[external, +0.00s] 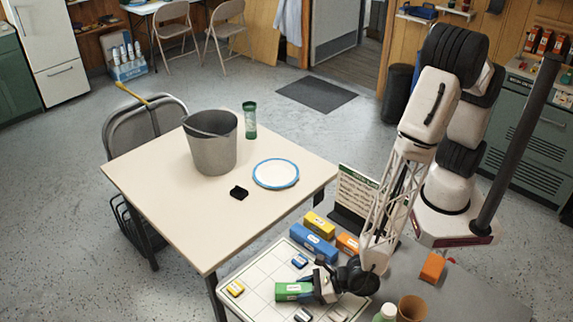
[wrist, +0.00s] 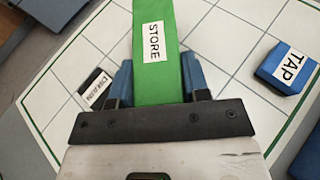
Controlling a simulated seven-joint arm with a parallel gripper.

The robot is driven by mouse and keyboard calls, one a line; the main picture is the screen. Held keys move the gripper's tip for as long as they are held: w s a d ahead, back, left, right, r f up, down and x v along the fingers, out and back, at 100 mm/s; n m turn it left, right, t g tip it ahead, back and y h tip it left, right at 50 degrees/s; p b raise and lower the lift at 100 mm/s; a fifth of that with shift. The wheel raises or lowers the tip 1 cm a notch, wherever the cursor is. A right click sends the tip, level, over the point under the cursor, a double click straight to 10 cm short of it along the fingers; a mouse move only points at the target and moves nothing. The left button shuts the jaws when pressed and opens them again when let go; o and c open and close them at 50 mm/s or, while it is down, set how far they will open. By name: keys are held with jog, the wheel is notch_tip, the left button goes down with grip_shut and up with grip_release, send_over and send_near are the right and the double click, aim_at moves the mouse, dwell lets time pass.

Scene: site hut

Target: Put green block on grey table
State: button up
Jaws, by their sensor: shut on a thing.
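The green block (external: 291,291) is between the fingers of my gripper (external: 308,289). In the wrist view the green block (wrist: 152,75) carries a white label reading STORE. The blue-sided fingers of my gripper (wrist: 158,80) press on both its sides. The block is over the white gridded board (external: 262,277); I cannot tell whether it touches the board. The grey table (external: 470,292) shows to the right of the board, under and beyond my arm.
Small labelled blocks lie on the board, including a blue one marked TAP (wrist: 287,68). A blue block (external: 313,243), a yellow block (external: 319,224) and an orange block (external: 432,267) stand nearby. A brown cup (external: 411,308) is at the front. Grey tabletop right of the cup is clear.

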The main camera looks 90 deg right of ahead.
jog(key=shift+f, duration=0.15)
jog(key=o, duration=1)
jog(key=shift+s+r, duration=0.3)
jog(key=v, duration=1.1)
jog(key=shift+s+r, duration=0.1)
jog(key=shift+s, duration=0.05)
